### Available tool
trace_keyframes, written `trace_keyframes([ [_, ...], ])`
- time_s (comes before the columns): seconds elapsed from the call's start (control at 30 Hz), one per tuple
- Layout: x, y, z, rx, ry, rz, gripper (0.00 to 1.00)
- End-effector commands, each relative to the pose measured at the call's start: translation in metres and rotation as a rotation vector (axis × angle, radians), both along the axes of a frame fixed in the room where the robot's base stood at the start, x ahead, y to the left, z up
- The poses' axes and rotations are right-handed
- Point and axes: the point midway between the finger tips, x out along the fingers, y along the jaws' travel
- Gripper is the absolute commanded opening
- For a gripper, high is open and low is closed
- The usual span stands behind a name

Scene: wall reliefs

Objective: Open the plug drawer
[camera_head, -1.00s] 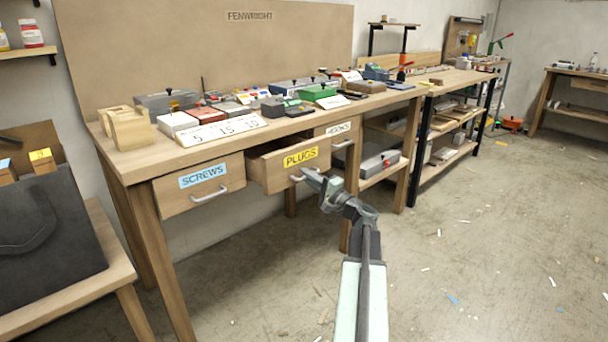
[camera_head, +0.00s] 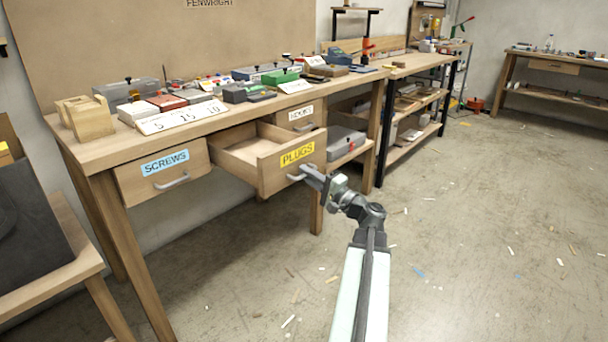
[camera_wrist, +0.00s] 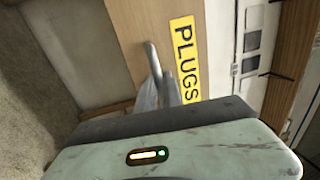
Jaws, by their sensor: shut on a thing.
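The plug drawer (camera_head: 290,163), a wooden drawer with a yellow PLUGS label, stands well out from the workbench (camera_head: 135,152) in the head view. The inside that shows looks empty. My gripper (camera_head: 306,174) is at its front, shut on the grey drawer handle (camera_head: 294,178). In the wrist view the yellow label (camera_wrist: 187,55) is close beside my gripper (camera_wrist: 165,95), and the fingers are at the handle (camera_wrist: 153,62). Part of the handle is hidden by the fingers.
The SCREWS drawer (camera_head: 163,170) at the left and the HOOKS drawer (camera_head: 300,115) behind are shut. Boxes and number cards (camera_head: 180,117) lie on the bench top. A dark bag (camera_head: 30,215) is at the left. The floor (camera_head: 470,230) at the right is open, with small scraps.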

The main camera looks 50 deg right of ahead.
Motion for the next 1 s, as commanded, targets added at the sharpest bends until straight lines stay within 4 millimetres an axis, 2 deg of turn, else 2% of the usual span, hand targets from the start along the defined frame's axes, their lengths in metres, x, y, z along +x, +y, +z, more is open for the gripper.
trace_keyframes([
  [0.13, 0.0, -0.003, 0.001, 0.004, -0.003, -0.007, 0.0],
  [0.17, 0.0, -0.003, 0.001, 0.004, -0.003, -0.007, 0.19],
  [0.5, -0.001, 0.0, -0.001, 0.001, -0.001, -0.002, 0.2],
  [0.57, -0.008, 0.0, -0.002, 0.002, -0.001, -0.003, 0.2],
  [0.83, -0.059, 0.0, -0.013, 0.002, -0.002, -0.005, 0.2],
  [1.0, -0.074, 0.0, -0.015, 0.002, -0.002, -0.003, 0.2],
])
